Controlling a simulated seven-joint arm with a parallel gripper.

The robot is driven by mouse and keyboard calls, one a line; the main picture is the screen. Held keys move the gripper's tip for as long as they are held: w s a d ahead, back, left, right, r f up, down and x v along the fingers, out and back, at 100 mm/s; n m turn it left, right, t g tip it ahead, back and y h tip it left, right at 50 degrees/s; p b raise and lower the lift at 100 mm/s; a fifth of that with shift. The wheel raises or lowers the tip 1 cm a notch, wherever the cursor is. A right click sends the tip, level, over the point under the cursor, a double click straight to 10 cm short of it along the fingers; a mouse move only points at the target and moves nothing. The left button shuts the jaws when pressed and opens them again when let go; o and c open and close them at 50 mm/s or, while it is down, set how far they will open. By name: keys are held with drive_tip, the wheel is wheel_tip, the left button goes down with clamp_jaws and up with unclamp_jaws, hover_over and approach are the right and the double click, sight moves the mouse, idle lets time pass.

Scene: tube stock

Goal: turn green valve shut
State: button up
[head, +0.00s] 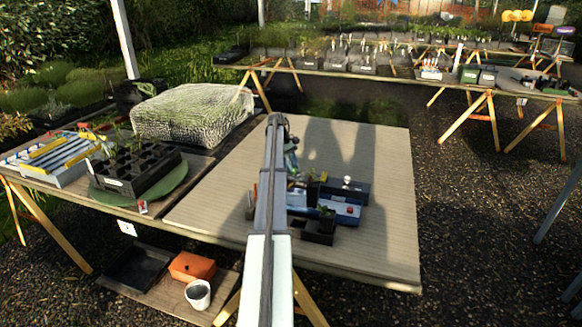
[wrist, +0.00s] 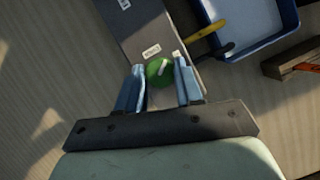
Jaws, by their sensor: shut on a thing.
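The green valve (wrist: 156,77) is a round knob with a pale mark on it, set on a dark grey box (wrist: 140,32) in the wrist view. My gripper (wrist: 159,66) has its two blue fingers on either side of the valve and is shut on it. In the head view my arm hides the valve and most of my gripper. The pale mark runs slantwise on the knob's top; I cannot tell from it how far the valve is turned.
A blue tray (wrist: 258,46) with yellow- and dark-handled tools lies right of the box. A wooden block (wrist: 285,63) lies further right. In the head view, small dark pots (head: 318,232) stand close by my arm. The board's right side (head: 385,240) is clear.

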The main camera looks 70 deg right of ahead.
drive_tip(key=shift+d+m+t+y, duration=0.15)
drive_tip(key=shift+m+t+y, duration=0.25)
drive_tip(key=shift+m, duration=0.9)
drive_tip(key=o, duration=1)
drive_tip(key=shift+o, duration=0.2)
drive_tip(key=v, duration=1.2)
drive_tip(key=shift+d+f, duration=0.1)
